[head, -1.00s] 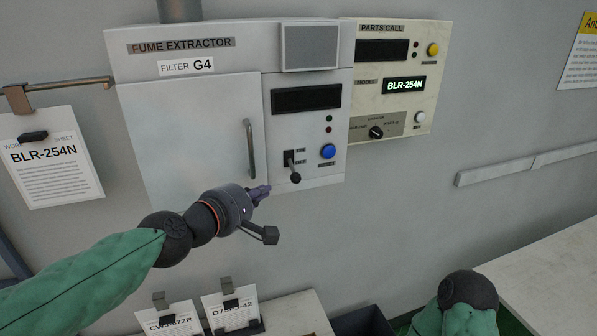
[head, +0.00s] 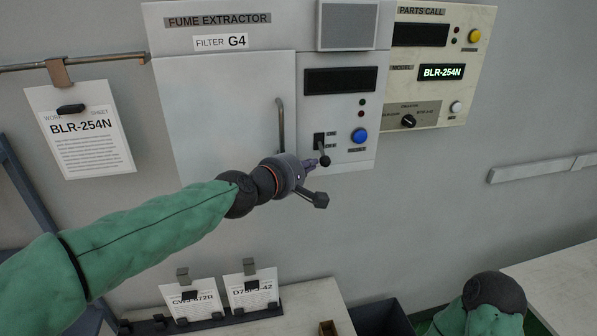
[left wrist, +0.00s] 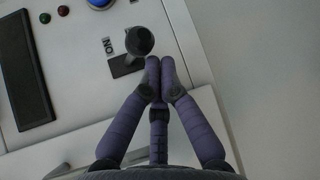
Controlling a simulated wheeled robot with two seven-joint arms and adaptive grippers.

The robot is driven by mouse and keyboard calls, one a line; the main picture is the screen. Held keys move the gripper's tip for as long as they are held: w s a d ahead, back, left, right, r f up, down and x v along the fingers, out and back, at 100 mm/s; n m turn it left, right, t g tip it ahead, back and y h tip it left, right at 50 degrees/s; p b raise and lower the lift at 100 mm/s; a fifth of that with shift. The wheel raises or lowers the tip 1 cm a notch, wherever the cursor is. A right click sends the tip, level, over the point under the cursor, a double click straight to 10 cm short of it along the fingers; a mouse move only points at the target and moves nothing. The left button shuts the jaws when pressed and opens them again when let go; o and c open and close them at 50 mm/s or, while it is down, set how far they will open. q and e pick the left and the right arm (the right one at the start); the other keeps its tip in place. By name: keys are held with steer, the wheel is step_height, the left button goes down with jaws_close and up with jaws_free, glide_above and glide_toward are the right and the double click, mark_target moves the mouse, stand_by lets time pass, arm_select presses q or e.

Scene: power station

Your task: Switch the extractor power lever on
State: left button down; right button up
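The fume extractor (head: 225,110) is a pale grey wall cabinet. Its power lever (head: 325,160) has a dark round knob and hangs downward from a black slot beside small labels. In the left wrist view the knob (left wrist: 139,40) stands out from the panel near an ON label. My left gripper (head: 314,164) is just left of the knob in the head view. In the left wrist view its purple fingertips (left wrist: 160,72) are together, with nothing visible between them, close beside the knob; I cannot tell whether they touch it. My right gripper is out of view; only my right arm shows at lower right.
A blue button (head: 359,136) and two small lamps sit right of the lever. The cabinet door handle (head: 281,125) is above the left gripper. A parts call panel (head: 440,65) adjoins on the right. Below are a bench with sheets and a dark bin (head: 382,318).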

arm_select(q)
steer(key=shift+x, duration=1.05)
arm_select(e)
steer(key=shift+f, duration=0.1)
arm_select(q)
steer(key=shift+a, duration=0.15)
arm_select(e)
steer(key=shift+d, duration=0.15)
arm_select(q)
steer(key=shift+s+r, duration=0.1)
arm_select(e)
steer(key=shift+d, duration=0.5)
